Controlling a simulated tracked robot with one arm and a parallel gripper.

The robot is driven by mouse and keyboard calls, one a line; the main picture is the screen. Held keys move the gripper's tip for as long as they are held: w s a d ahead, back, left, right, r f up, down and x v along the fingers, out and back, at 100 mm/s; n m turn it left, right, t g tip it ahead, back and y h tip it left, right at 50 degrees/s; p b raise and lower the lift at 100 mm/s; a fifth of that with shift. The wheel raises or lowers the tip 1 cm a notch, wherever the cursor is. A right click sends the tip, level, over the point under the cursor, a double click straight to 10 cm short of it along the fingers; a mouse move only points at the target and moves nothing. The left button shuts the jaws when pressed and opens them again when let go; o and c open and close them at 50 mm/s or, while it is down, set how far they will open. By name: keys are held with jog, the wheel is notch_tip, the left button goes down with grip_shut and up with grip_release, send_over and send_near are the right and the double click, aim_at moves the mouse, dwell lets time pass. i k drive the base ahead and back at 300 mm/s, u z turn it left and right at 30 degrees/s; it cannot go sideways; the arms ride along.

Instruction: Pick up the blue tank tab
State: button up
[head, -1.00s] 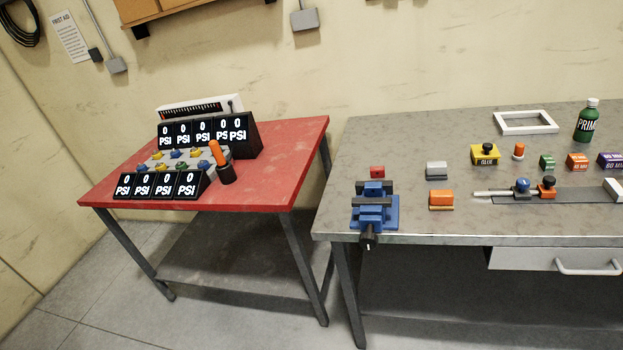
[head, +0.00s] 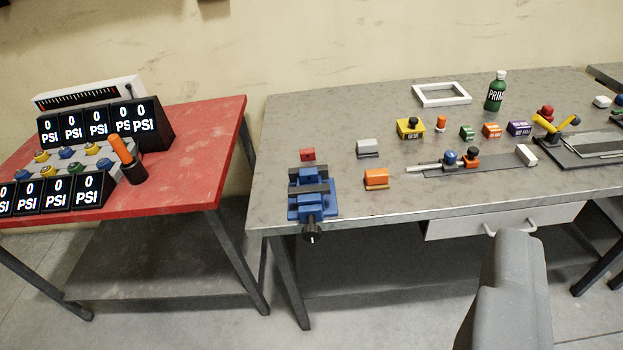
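I cannot make out a blue part that is surely the blue tank tab. Blue items in view are a blue vise (head: 312,200) at the front left of the grey workbench, a blue knob (head: 450,158) on the slide rail, and a small blue piece (head: 619,100) cut by the right edge. Blue knobs (head: 66,153) also sit on the panel on the red table. No gripper fingers show; a smooth grey arm-like part at the lower right shows no fingertips.
The grey workbench (head: 370,204) holds an orange block (head: 376,180), a grey block (head: 367,148), a yellow box (head: 410,129), a green bottle (head: 495,92) and a white frame (head: 441,94). The red table (head: 205,150) with PSI displays stands left, a gap between them.

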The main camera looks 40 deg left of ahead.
aim_at(310, 175)
jog(key=u, duration=0.1)
jog(key=i, duration=1)
jog(key=z, duration=0.1)
